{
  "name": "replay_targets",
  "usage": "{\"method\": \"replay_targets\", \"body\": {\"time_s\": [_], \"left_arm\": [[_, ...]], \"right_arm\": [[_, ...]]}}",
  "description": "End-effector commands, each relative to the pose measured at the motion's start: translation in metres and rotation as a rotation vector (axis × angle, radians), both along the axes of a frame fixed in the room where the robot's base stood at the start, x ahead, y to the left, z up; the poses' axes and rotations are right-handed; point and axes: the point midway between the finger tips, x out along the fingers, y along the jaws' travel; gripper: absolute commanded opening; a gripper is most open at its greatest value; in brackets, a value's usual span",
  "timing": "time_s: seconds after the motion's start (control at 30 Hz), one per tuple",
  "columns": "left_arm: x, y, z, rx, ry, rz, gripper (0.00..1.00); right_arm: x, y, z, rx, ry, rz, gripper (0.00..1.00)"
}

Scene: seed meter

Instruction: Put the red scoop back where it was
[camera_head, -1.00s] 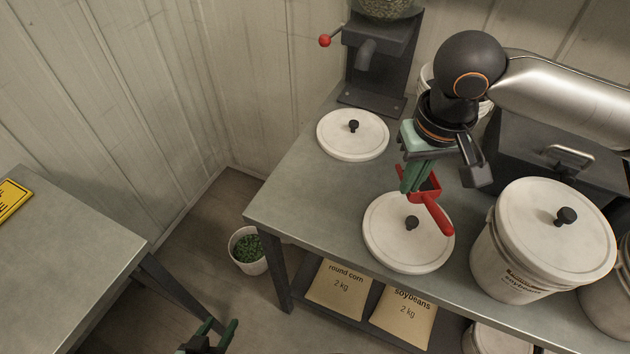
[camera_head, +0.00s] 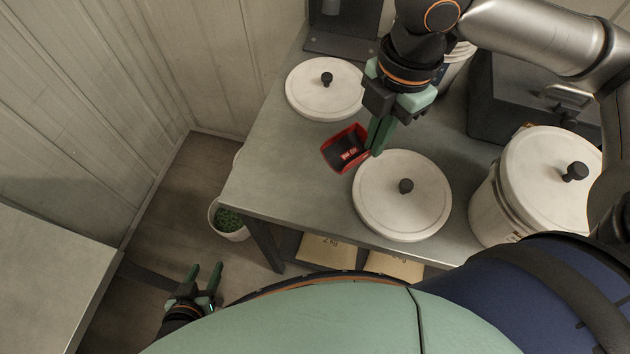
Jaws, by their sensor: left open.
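The red scoop (camera_head: 338,158) has a dark inside with a small pale mark. It shows just left of my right gripper (camera_head: 376,151), over the grey table between two white lids. The green fingers of my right gripper are shut on it, and its handle is hidden behind them. I cannot tell whether the scoop touches the table top. My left gripper (camera_head: 205,275) is open and empty, low at the left over the floor, away from the table.
A white lid with a black knob (camera_head: 403,215) lies right of the scoop; another lid (camera_head: 320,100) lies behind it. A lidded white bucket (camera_head: 530,165) and a dark box (camera_head: 510,105) stand right. A white pot of green stuff (camera_head: 229,222) is on the floor.

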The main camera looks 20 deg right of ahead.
Motion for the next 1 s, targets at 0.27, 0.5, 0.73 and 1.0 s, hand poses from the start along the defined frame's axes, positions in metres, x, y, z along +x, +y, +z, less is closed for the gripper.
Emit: {"method": "replay_targets", "body": {"time_s": [0.27,0.5,0.73,1.0], "left_arm": [[0.000,0.000,-0.007,-0.001,0.000,0.001,0.53],[0.000,0.000,-0.010,-0.001,0.000,0.001,0.53],[0.001,0.000,-0.011,-0.001,-0.002,0.001,0.53],[0.001,0.000,-0.011,-0.001,-0.003,0.001,0.53]], "right_arm": [[-0.024,0.002,-0.010,0.001,0.001,0.709,0.00],[-0.039,0.002,-0.015,0.002,-0.002,1.220,0.00],[-0.042,0.003,-0.017,0.002,-0.002,1.427,0.00],[0.004,0.022,-0.039,0.002,0.000,1.439,0.00]]}}
